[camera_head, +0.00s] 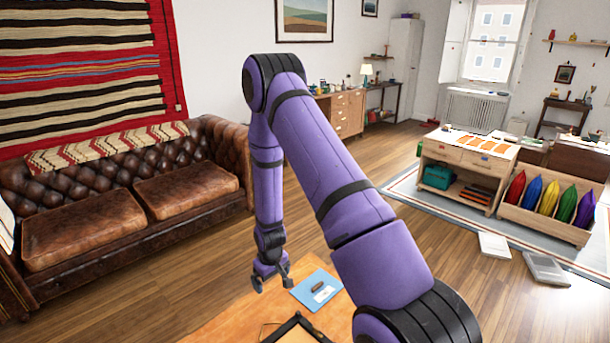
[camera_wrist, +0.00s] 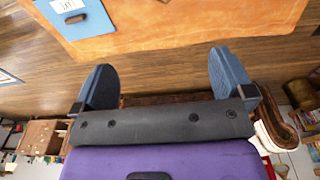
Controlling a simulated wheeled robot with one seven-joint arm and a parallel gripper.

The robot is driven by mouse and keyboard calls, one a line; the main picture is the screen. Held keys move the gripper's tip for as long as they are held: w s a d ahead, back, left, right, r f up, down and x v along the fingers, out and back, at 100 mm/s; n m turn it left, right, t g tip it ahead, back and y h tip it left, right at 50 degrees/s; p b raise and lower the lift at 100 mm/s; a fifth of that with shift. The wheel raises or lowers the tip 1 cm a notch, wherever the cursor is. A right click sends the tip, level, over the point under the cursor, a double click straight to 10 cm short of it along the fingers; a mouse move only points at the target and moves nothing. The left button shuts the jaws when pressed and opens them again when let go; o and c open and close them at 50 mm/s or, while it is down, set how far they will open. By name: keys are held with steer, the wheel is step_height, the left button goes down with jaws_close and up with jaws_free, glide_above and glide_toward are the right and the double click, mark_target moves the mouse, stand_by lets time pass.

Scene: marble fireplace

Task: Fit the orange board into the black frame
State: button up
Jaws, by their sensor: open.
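The black frame (camera_head: 298,325) lies on a tan-orange surface (camera_head: 230,318) at the bottom of the head view. Only its upper corner shows; the rest is cut off by the picture edge and my arm. I cannot make out a separate orange board on this surface. My gripper (camera_head: 273,281) is above the far edge of the surface, beyond the frame and left of a blue panel. In the wrist view, my gripper (camera_wrist: 162,72) is open with nothing between its fingers. The tan-orange surface (camera_wrist: 190,25) shows beyond the fingertips there; the frame is not in that view.
The blue panel (camera_head: 306,282) bears a white label and a small dark piece; it also shows in the wrist view (camera_wrist: 92,20). A brown leather sofa (camera_head: 150,185) stands left. A workbench (camera_head: 470,150) with orange pieces stands far right. Wooden floor lies between.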

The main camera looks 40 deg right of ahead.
steer(key=s+a+r+t, duration=0.1)
steer(key=s+a+r, duration=0.15)
steer(key=r, duration=1.35)
steer(key=s+a+r+t, duration=0.1)
steer(key=a+r, duration=0.2)
steer(key=r, duration=1.4)
steer(key=s+a+r+t, duration=0.1)
steer(key=s+a+r, duration=0.1)
steer(key=s+r, duration=0.6)
steer(key=s+a+r+t, duration=0.1)
steer(key=s+a+r, duration=0.2)
steer(key=s+r, duration=0.5)
steer(key=s, duration=0.7)
steer(key=shift+s+r, duration=0.2)
steer(key=shift+r, duration=0.15)
steer(key=shift+c, duration=0.3)
